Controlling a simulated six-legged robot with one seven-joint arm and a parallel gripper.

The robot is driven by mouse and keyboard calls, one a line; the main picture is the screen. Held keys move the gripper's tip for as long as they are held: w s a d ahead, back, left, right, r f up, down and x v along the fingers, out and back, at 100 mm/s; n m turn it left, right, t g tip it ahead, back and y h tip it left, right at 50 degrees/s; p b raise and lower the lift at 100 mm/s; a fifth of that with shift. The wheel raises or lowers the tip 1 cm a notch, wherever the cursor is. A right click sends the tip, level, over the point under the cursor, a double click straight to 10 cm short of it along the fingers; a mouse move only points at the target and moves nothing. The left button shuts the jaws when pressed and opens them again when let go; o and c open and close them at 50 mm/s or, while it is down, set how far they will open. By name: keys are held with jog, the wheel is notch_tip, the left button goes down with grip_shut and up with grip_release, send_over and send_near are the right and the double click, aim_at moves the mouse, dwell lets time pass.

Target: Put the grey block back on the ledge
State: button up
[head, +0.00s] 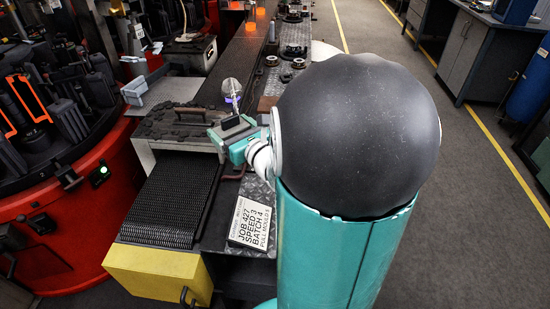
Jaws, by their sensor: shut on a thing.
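My gripper (236,137), teal and white, is over the bench beside the near right corner of a box-like tray of dark lumps. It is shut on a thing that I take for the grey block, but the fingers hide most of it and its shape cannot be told. A dark grey piece (231,122) shows at the end of my gripper. A separate light grey, stepped block (137,90) lies at the left, at the edge of the red mould machine. Which surface is the ledge is not clear.
The tray's pale wall (178,146) stands left of my gripper. A dark ribbed mat (172,205), a yellow box (157,273) and a printed job card (250,223) are nearer. The red machine (75,230) fills the left. My arm hides much of the bench's right side.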

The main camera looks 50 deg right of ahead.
jog(key=s+d+f, duration=0.1)
jog(key=d+f, duration=0.1)
jog(key=d, duration=0.2)
jog(key=s+d+f, duration=0.2)
jog(key=d+f, duration=0.1)
jog(key=d, duration=0.1)
jog(key=s+d+f, duration=0.1)
jog(key=d+f, duration=0.2)
jog(key=d, duration=0.1)
jog(key=shift+s+d+f, duration=0.15)
jog(key=shift+s+f, duration=0.1)
jog(key=shift+s, duration=0.05)
jog(key=shift+d+f, duration=0.25)
jog(key=shift+f, duration=0.15)
jog(key=shift+s+d+f, duration=0.1)
jog(key=shift+d+f, duration=0.1)
jog(key=shift+f, duration=1.55)
jog(key=o, duration=1.5)
jog(key=shift+f, duration=0.15)
